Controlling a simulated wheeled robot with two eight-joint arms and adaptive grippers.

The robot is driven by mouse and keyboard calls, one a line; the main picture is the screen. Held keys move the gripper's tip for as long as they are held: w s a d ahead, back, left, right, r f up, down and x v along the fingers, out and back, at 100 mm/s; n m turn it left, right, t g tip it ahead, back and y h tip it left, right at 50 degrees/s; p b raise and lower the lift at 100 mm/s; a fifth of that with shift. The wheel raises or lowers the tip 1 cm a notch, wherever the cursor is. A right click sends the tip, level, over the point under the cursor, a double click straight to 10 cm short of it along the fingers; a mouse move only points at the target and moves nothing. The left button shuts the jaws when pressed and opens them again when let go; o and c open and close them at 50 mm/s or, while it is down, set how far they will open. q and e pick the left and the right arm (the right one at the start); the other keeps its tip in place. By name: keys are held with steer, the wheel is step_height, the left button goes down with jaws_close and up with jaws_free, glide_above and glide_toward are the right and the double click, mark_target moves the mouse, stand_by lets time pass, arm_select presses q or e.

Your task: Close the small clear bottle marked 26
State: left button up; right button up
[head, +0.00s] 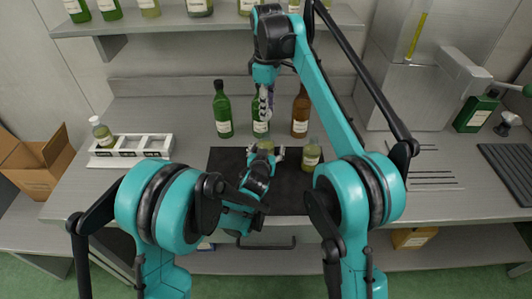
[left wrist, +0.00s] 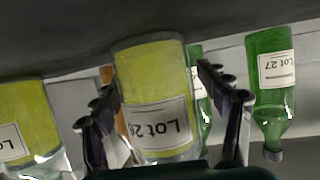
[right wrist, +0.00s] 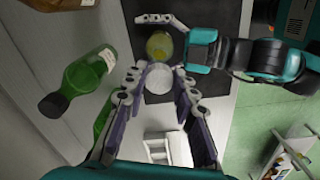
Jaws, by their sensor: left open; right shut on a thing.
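The small clear bottle marked Lot 26 (left wrist: 155,75), with yellow oil in it, stands on the dark mat (head: 290,195). My left gripper (head: 264,154) is open, with its fingers on either side of this bottle. In the right wrist view the bottle (right wrist: 158,45) shows from above, between the left fingers. My right gripper (head: 265,103) points down above the bottle. It is shut on a pale round piece that looks like a cap (right wrist: 158,78). The cap seems apart from the bottle's mouth, but the gap is hard to judge.
Another clear oil bottle (head: 312,155) stands close by on the right of the mat. Green bottles (head: 222,112) and a brown bottle (head: 301,114) stand behind. A white rack (head: 130,147) with a small bottle (head: 101,132) is at the left. Metal rods lie on the right.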

arm_select(q)
jaws_close()
stand_by(0.6)
